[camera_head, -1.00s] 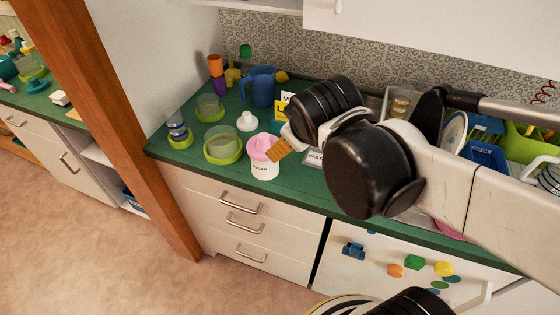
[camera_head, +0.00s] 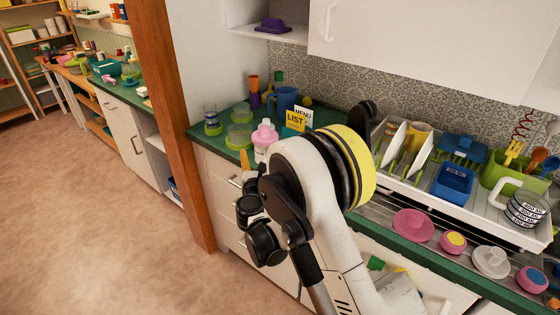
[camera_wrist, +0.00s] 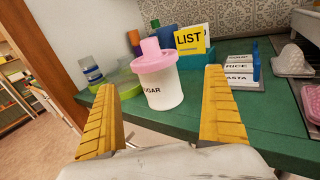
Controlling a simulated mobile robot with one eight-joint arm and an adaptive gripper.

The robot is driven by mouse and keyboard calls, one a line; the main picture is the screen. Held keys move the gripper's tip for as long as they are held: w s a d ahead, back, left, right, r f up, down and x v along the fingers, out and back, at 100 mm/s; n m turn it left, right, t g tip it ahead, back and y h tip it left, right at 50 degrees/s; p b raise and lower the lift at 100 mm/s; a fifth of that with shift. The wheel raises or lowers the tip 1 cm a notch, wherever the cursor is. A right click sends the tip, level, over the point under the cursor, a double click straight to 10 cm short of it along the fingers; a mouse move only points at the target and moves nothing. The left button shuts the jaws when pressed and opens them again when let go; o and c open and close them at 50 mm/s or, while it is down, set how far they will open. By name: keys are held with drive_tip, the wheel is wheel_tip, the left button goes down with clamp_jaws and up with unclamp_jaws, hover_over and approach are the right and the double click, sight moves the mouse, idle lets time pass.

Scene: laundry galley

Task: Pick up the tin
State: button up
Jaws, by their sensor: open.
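The tin is white with a pink knobbed lid and dark lettering ending in "UGAR". It stands upright on the green counter in the head view (camera_head: 264,138), its lower part hidden by my arm. In the wrist view the tin (camera_wrist: 163,88) shows beyond and between my fingers. My gripper (camera_wrist: 160,82) is open and empty, with yellow ribbed fingers spread to either side of the tin's line and apart from it. In the head view one yellow fingertip (camera_head: 245,160) shows left of the tin, before the counter's front; the rest is hidden behind my arm.
A yellow LIST card (camera_wrist: 190,41) stands close behind the tin at right. Green containers (camera_head: 238,137) and a blue jug (camera_head: 285,98) stand left and behind. A labelled card (camera_wrist: 238,72) is to the right. The counter (camera_wrist: 185,118) is clear in front of the tin.

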drive_tip(key=shift+n, duration=0.5)
drive_tip(key=w, duration=0.1)
drive_tip(key=w+f+b, duration=0.1)
drive_tip(key=w, duration=0.3)
drive_tip(key=shift+a+f, duration=0.2)
drive_tip(key=shift+f, duration=0.05)
drive_tip(key=w, duration=0.1)
drive_tip(key=w+b, duration=0.1)
drive_tip(key=w, duration=0.1)
drive_tip(key=w+b, duration=0.1)
drive_tip(key=shift+w+d+f, duration=0.2)
drive_tip(key=shift+f, duration=0.05)
drive_tip(key=shift+w+r+b, duration=0.1)
drive_tip(key=shift+w+b, duration=0.2)
drive_tip(key=shift+w, duration=0.1)
drive_tip(key=shift+c, duration=0.3)
drive_tip(key=c, duration=1.3)
